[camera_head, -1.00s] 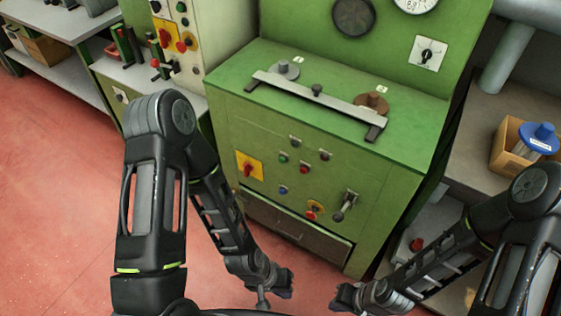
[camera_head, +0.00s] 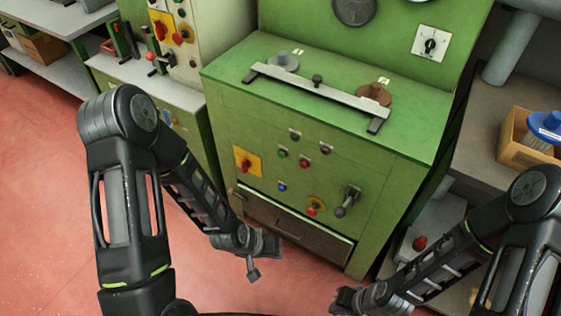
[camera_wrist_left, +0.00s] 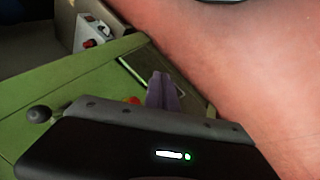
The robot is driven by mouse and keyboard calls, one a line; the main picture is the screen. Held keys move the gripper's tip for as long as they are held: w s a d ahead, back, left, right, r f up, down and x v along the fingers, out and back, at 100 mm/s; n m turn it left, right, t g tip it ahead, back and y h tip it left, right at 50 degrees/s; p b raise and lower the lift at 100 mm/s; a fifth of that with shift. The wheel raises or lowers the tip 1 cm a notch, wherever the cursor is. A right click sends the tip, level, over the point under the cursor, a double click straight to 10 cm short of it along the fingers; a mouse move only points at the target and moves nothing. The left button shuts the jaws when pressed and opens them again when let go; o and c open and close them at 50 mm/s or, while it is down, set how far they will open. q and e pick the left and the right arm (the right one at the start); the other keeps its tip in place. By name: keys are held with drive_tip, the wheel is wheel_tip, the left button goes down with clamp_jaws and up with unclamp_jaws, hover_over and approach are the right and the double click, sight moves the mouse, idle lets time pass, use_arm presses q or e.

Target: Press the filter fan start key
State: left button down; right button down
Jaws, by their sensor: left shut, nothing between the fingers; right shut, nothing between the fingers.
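The green machine (camera_head: 225,105) stands ahead with a front panel of small keys. It has a green key (camera_head: 283,153), a red key (camera_head: 305,163), a blue key (camera_head: 282,187) and dark keys (camera_head: 295,135). Their labels are too small to read, so I cannot tell which is the fan start key. My left gripper (camera_head: 268,244) is shut and empty, low in front of the machine; its closed fingers show in the left wrist view (camera_wrist_left: 162,92). My right gripper (camera_head: 343,299) is shut and empty at the bottom edge, lower and further right.
A drawer (camera_head: 290,226) lies below. Red floor is open at left.

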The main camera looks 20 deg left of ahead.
sight(281, 155)
use_arm(q)
drive_tip(key=w+a+r+n+t+b, duration=0.2)
drive_tip(key=w+a+r, duration=0.2)
drive_tip(key=w, duration=0.4)
drive_tip(key=w+a+r+n+t+b, duration=0.2)
drive_tip(key=w+a+r, duration=0.2)
drive_tip(key=w+a, duration=0.2)
drive_tip(key=shift+w+r+t, duration=0.25)
drive_tip(key=shift+w+t, duration=0.05)
drive_tip(key=shift+w, duration=0.9)
drive_tip(key=shift+w, duration=0.1)
drive_tip(key=w+d+p, duration=0.1)
drive_tip(key=w+d, duration=0.1)
drive_tip(key=w, duration=0.6)
drive_tip(key=shift+w+d, duration=0.15)
drive_tip(key=shift+d, duration=0.1)
idle(0.4)
